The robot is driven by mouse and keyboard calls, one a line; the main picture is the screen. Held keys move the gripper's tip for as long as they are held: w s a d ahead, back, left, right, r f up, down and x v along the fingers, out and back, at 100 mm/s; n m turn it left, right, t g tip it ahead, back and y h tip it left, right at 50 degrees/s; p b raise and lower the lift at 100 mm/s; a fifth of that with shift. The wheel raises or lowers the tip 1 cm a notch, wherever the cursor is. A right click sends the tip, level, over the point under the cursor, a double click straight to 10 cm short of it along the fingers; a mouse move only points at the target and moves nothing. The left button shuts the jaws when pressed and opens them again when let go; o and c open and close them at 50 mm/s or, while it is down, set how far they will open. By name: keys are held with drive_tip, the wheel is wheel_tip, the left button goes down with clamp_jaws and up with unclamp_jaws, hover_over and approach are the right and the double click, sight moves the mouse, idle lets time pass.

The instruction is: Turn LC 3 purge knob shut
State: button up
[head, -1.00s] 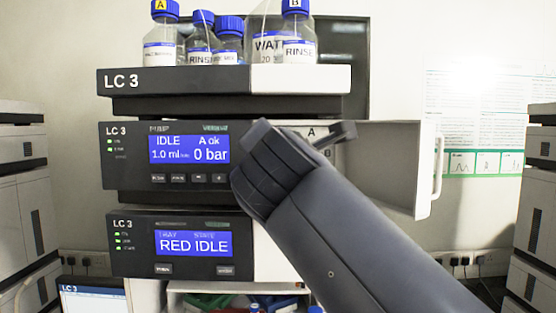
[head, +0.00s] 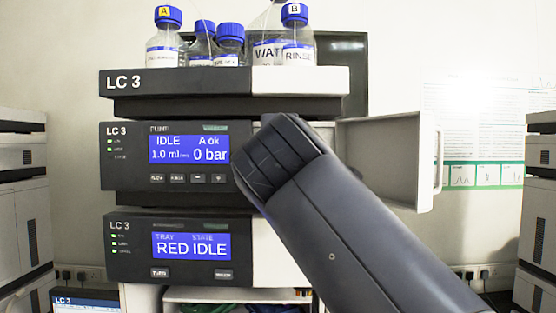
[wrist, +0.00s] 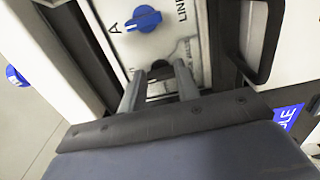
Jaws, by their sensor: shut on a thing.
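My gripper (wrist: 159,78) reaches into the white valve panel in the wrist view. Its two grey fingers are on either side of a dark, mostly hidden knob (wrist: 160,86), which I take for the purge knob; the fingers are shut on it. Its pointer and turn angle cannot be made out. A blue knob (wrist: 143,18) with a white pointer sits further up the same panel, beside the letters A and LIN, apart from the fingers. In the head view my wrist covers the panel right of the LC 3 pump display (head: 188,149), hiding fingers and knob.
An open white door (head: 385,160) stands right of the pump module. Blue-capped bottles (head: 297,38) stand on the top tray (head: 180,82). The lower LC 3 module (head: 192,244) reads RED IDLE. A black handle (wrist: 272,45) is right of the fingers in the wrist view.

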idle(0.4)
drive_tip(key=o, duration=1)
drive_tip(key=shift+s, duration=0.1)
drive_tip(key=shift+s+a+b, duration=0.15)
drive_tip(key=shift+s+b, duration=1.3)
drive_tip(key=shift+s, duration=3.85)
drive_tip(key=shift+w+d+p, duration=0.2)
drive_tip(key=shift+w+p, duration=1.25)
drive_tip(key=shift+w, duration=4)
